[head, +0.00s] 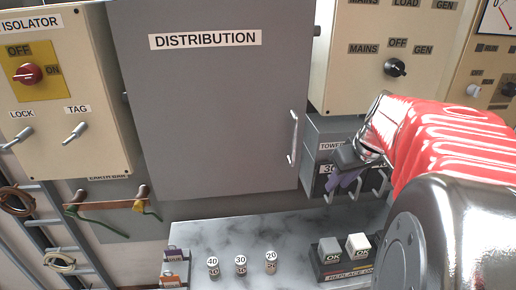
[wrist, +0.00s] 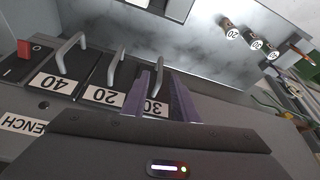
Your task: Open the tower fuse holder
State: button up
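The tower fuse holder is the leftmost in a grey fuse box (head: 314,150) in the head view, under a partly covered "TOWER" label. Its "30" label (wrist: 152,106) shows between my fingers in the wrist view, with a grey handle (wrist: 160,74) just beyond. My gripper (head: 342,182), with purple fingers, is at the front of this holder; it also shows in the wrist view (wrist: 160,92). The fingers are apart, one on each side of the handle. I cannot tell whether they touch it. The holder looks closed, though my gripper hides part of it.
Holders marked "20" (wrist: 104,95) and "40" (wrist: 54,83) have similar handles beside it. A red switch (wrist: 24,50) is beyond. Below, a marble shelf (head: 210,235) carries several small fuses and grey and white blocks (head: 358,244). The distribution cabinet's handle (head: 293,138) stands close left.

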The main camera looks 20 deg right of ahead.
aim_at(329, 203)
jog(key=shift+x, duration=2.75)
grip_shut()
